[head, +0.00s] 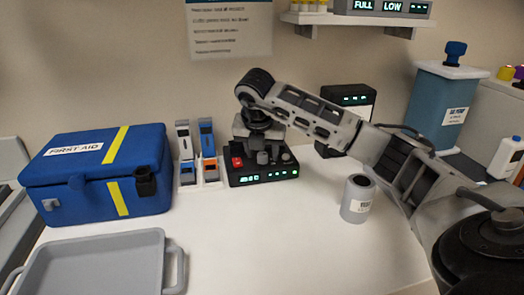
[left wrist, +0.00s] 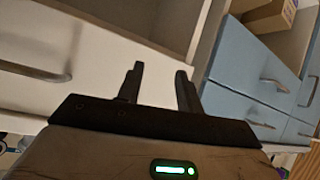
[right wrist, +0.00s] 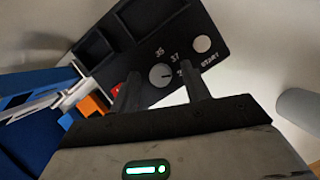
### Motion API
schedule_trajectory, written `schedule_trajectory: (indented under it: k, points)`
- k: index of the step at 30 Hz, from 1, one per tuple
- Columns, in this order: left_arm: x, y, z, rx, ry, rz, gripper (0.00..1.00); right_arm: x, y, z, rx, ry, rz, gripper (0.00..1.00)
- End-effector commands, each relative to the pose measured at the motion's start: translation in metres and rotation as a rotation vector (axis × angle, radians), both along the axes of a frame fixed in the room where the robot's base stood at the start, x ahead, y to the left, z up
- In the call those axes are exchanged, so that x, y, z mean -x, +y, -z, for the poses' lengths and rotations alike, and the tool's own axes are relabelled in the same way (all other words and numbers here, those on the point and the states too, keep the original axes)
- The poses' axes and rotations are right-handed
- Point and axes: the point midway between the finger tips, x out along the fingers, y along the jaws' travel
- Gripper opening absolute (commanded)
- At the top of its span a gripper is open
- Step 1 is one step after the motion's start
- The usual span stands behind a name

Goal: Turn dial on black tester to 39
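The black tester (head: 248,180) stands on the white counter, with a lit green display, a red part on its left and grey knobs on top. A further mark is partly hidden by a finger. My right gripper (right wrist: 162,92) is open, pointing down at the panel, with the dial between its fingers' lines; contact cannot be told. My left gripper (left wrist: 158,84) is open and empty, near drawers.
A blue first aid box (head: 95,185) and a grey tray (head: 95,262) are at left. Blue, white and orange small devices (head: 207,140) stand close beside the tester. A grey labelled cylinder (head: 357,198) stands to its right, under my right arm. The front middle counter is clear.

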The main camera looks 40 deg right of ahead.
Motion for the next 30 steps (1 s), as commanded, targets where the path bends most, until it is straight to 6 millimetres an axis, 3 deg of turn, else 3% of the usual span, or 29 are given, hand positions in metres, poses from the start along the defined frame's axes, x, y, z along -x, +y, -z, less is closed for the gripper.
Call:
schedule_trajectory:
  k: [8,13,21,24,30]
  points:
    - [0.001,0.0,0.001,-0.001,0.004,0.0,0.36,0.0,0.0,-0.001,0.0,0.0,-0.001,0.46]
    - [0.002,0.0,0.001,-0.001,0.005,0.001,0.36,0.003,0.005,-0.015,0.001,-0.002,-0.002,0.46]
    - [0.001,0.0,0.001,-0.001,0.004,0.0,0.36,0.017,0.024,-0.074,0.0,-0.007,-0.003,0.46]
    - [0.002,0.001,-0.011,-0.009,0.005,0.001,0.36,0.024,0.03,-0.102,0.003,-0.006,-0.002,0.46]
    - [0.004,0.004,-0.015,-0.044,0.019,0.007,0.36,0.033,0.042,-0.135,0.003,-0.003,0.0,0.46]
